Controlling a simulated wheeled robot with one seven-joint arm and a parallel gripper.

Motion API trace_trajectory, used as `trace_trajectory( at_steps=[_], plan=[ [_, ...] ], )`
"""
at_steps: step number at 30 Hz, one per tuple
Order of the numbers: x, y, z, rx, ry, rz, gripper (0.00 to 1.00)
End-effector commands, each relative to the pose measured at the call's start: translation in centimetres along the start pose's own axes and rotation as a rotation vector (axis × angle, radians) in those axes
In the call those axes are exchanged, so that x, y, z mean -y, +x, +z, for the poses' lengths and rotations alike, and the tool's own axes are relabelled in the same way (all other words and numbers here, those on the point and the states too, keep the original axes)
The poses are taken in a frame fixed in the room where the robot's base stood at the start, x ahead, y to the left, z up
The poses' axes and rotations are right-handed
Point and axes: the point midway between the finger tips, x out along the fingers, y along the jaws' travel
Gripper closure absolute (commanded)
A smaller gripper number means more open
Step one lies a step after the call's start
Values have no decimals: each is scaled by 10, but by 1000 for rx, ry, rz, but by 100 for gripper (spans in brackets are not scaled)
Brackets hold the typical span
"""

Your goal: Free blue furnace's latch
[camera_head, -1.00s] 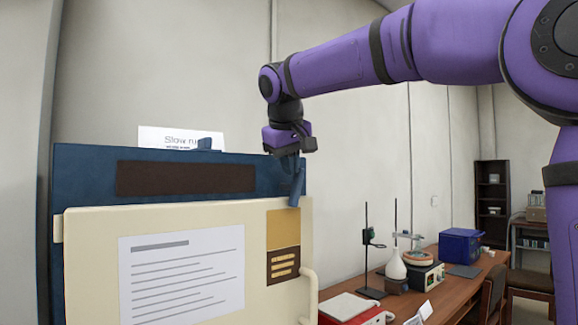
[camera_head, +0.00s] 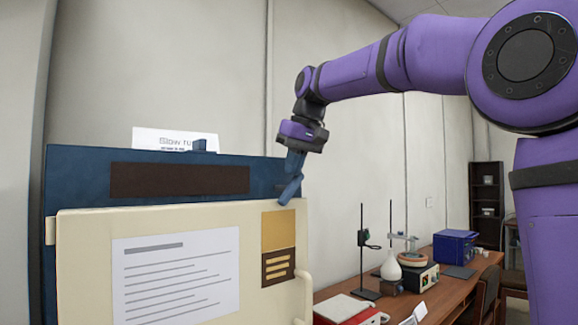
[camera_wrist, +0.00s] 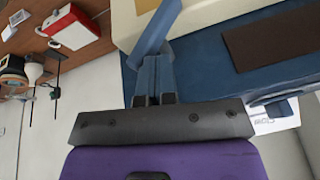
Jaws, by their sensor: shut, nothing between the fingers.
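The blue furnace (camera_head: 80,175) stands at left behind a broad cream front panel (camera_head: 80,250). A blue latch lever (camera_head: 290,190) sits at its upper right corner, tilted with its lower end to the left. The lever also shows in the wrist view (camera_wrist: 160,24), slanting across the cream panel's edge. My gripper (camera_head: 292,175) is above the lever, pointing down, its blue-grey fingers shut together and empty. In the wrist view the fingertips (camera_wrist: 156,58) are at the lever's near end; they look in contact, but I cannot be sure. The lever's pivot is partly hidden.
A white sign (camera_head: 175,139) and a small blue piece (camera_head: 199,145) are on top of the furnace. A wooden bench (camera_head: 440,297) at right carries lab stands, a white flask (camera_head: 391,266) and a blue box (camera_head: 455,245). Open air lies right of the furnace.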

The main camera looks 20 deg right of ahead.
Motion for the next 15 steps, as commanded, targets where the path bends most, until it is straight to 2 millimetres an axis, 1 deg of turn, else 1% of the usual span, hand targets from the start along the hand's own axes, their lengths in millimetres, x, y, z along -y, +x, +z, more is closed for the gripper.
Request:
trace_trajectory(
  at_steps=[3,13,15],
  plan=[
    [-8,1,-1,18,42,-101,100],
    [-24,6,-2,68,149,-389,100],
    [-25,7,-2,68,146,-390,100]
  ],
)
